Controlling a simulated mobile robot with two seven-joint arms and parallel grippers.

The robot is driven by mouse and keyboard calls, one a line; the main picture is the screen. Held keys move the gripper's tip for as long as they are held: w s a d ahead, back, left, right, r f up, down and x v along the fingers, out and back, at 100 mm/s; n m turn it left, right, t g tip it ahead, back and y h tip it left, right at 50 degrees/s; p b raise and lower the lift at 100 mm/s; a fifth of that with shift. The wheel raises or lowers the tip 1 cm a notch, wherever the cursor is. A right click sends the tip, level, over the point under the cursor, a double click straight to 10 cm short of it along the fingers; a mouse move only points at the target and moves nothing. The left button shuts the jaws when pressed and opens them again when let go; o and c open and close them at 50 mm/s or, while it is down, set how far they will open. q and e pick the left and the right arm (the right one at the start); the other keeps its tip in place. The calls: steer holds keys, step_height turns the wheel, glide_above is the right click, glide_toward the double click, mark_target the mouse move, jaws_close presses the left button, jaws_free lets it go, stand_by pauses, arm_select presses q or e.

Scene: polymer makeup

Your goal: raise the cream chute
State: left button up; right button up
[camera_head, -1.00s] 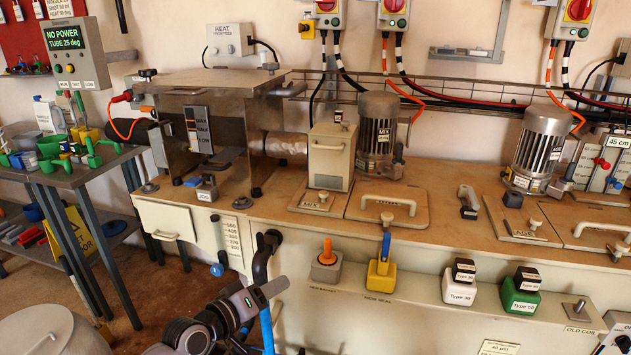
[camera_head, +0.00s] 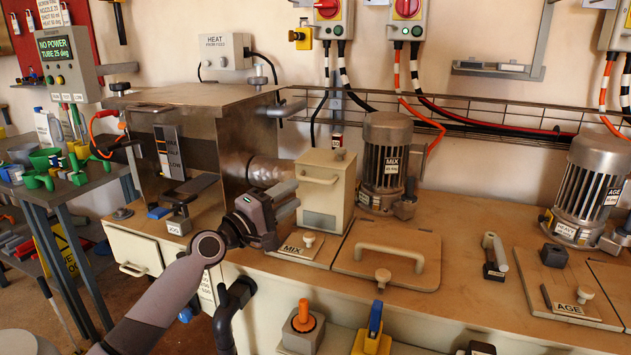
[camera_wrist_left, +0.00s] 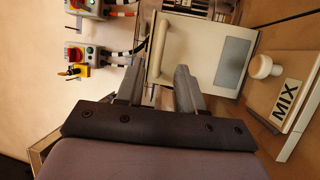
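The cream chute (camera_head: 326,188) is an upright cream box with a bar handle (camera_head: 318,181) high on its front and a grey panel low down. It stands on the bench beside the MIX plate. In the left wrist view the chute (camera_wrist_left: 205,55) lies sideways just beyond my fingers, with its handle (camera_wrist_left: 159,47) ahead of the gap between them. My left gripper (camera_head: 289,197) is open and empty, just left of the chute's front; its parted fingers show in the left wrist view (camera_wrist_left: 158,88). I see no contact with the handle. My right gripper is not in view.
A steel-topped housing (camera_head: 190,100) stands left of the chute, joined to it by a metal pipe (camera_head: 272,170). The MIX motor (camera_head: 386,160) stands close on the right. A hatch with a handle (camera_head: 390,250) lies in front of the motor. A small knob (camera_head: 309,239) sits below the chute.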

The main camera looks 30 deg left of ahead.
mark_target(311, 181)
arm_select(q)
steer(key=shift+x, duration=3.2)
jaws_close()
